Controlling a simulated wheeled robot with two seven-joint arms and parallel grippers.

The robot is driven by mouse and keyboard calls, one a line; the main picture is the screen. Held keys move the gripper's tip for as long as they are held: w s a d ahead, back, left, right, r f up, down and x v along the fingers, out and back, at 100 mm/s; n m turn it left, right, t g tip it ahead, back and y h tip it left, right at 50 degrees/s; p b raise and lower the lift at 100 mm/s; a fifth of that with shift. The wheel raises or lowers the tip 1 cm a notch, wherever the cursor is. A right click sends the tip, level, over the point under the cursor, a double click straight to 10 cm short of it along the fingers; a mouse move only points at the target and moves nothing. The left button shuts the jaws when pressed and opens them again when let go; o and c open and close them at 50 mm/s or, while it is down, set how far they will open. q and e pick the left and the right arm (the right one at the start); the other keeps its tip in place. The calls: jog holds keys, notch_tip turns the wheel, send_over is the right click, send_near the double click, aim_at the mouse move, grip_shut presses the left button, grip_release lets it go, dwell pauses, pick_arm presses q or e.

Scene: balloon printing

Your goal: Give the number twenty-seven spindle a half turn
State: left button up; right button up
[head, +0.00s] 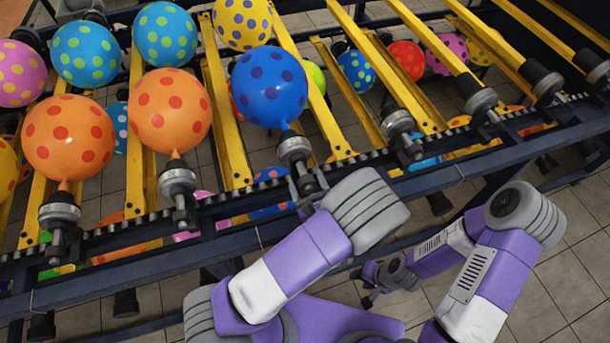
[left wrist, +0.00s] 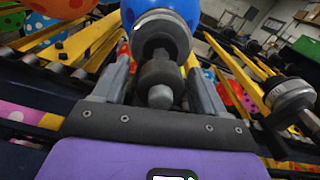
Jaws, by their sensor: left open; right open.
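A blue balloon with dark spots (head: 268,87) sits on a metal spindle (head: 294,149) at the rail's near edge. My left gripper (head: 308,187) is at that spindle's lower end. In the left wrist view my left gripper (left wrist: 160,98) is open, with one finger on each side of the spindle's lower stem (left wrist: 160,72); I cannot tell whether they touch it. The blue balloon also shows behind it (left wrist: 178,10). No number is legible, so I cannot confirm which spindle is twenty-seven. My right gripper (head: 370,284) is open and empty, low below the rail.
Orange balloons (head: 168,108) (head: 68,136) stand on spindles to the left. Bare spindles (head: 402,130) line the dark rail (head: 450,178) to the right. Yellow bars (head: 228,130) run back from the rail. More balloons hang below. Tiled floor (head: 560,290) is open at right.

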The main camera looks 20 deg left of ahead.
pick_arm(q)
jog(key=shift+w+a, duration=0.35)
jog(key=shift+w, duration=0.1)
jog(key=c, duration=1)
jog(key=shift+c, duration=0.2)
jog(key=shift+r, duration=0.1)
